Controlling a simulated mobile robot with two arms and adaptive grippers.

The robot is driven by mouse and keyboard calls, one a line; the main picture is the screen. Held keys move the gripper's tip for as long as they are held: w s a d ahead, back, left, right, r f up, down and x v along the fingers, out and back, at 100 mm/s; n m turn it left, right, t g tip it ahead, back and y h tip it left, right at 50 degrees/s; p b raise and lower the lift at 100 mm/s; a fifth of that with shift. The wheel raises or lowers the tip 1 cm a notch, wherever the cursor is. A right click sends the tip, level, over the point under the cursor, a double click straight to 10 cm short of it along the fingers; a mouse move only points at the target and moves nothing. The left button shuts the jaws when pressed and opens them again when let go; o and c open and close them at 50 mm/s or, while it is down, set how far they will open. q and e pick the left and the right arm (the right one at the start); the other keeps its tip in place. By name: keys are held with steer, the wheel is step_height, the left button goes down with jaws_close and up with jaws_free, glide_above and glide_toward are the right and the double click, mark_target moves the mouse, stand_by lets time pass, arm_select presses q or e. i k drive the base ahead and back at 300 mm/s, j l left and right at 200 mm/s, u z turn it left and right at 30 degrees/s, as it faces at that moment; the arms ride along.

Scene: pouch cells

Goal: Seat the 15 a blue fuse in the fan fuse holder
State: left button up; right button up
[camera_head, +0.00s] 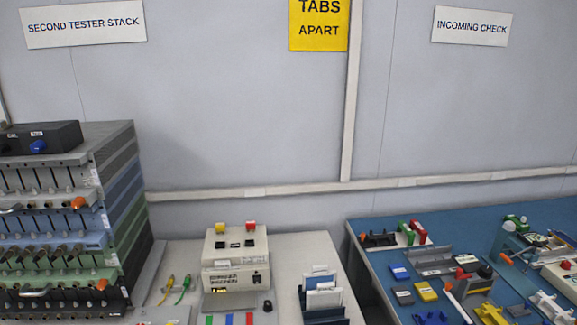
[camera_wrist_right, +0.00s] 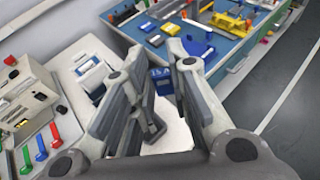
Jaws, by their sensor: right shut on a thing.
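My right gripper (camera_wrist_right: 158,92) is in the right wrist view only, raised above the bench with the floor at the right. Its fingers are shut on a blue fuse (camera_wrist_right: 160,74) marked "15 A", of which only the part between the fingers shows. The fuse is clear of the benches. I cannot tell which item is the fan fuse holder; no label for it is readable. My left gripper is in neither view.
A blue-topped bench (camera_head: 352,236) at the right carries yellow, blue and grey blocks. A cream tester (camera_head: 236,258) and a card rack (camera_head: 323,295) stand on the pale bench. A tall cell-tester stack (camera_head: 122,180) stands at the left.

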mark_target(221, 246)
steer(key=u, duration=0.8)
steer(key=i+j+u, duration=0.35)
steer(key=i, duration=0.15)
